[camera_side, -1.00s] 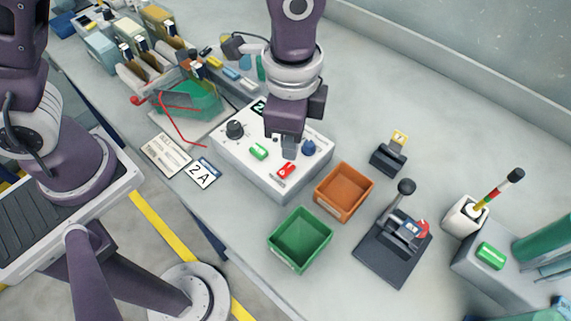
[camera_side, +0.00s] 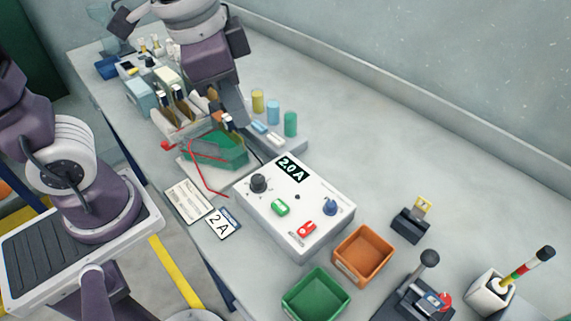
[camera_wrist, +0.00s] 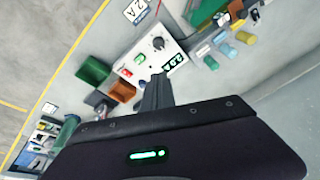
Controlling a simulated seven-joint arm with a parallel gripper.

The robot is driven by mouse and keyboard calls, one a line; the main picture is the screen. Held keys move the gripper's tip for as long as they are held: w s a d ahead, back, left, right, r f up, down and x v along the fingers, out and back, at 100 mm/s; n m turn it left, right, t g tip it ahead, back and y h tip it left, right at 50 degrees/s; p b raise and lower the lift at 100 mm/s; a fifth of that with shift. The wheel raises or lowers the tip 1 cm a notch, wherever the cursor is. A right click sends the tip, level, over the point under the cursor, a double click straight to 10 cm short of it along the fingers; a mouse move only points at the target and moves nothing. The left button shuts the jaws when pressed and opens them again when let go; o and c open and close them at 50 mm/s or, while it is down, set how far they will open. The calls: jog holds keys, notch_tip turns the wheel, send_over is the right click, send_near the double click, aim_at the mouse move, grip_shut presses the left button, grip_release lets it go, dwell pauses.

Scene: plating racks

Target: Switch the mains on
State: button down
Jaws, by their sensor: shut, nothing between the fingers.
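The white control box (camera_side: 270,228) stands on the bench with a lit display (camera_side: 291,169) reading 2.0 A. On its top are a black knob (camera_side: 259,183), a green rocker switch (camera_side: 280,207), a red switch (camera_side: 306,229) and a blue knob (camera_side: 330,207). I cannot read which control is marked mains. My gripper (camera_side: 234,112) is shut and empty, raised behind the box near the racks, apart from the controls. In the wrist view its shut fingers (camera_wrist: 156,94) show in front of the box (camera_wrist: 143,47).
A green bin (camera_side: 316,296) and an orange bin (camera_side: 362,255) sit in front and to the right. A black lever device (camera_side: 429,262) stands at lower right. A green tank (camera_side: 222,150) with red wire lies left of the box. The back right bench is clear.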

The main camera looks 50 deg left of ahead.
jog(key=s+a+r+n+t, duration=0.1)
jog(key=s+a+n+t, duration=0.1)
jog(key=s+a+n, duration=0.3)
jog(key=s+a, duration=0.1)
jog(key=s, duration=0.2)
jog(key=shift+a+r+n+t, duration=0.15)
jog(key=shift+r+n+t, duration=0.1)
jog(key=shift+n+t, duration=0.05)
jog(key=w+d+f+m+g, duration=0.2)
jog(key=w+d+m, duration=0.3)
jog(key=d+m, duration=0.4)
jog(key=w+d+f+m+g, duration=0.2)
jog(key=w+d+m, duration=0.3)
jog(key=d+m, duration=0.4)
jog(key=shift+d+f+g, duration=0.2)
jog(key=shift+g, duration=0.6)
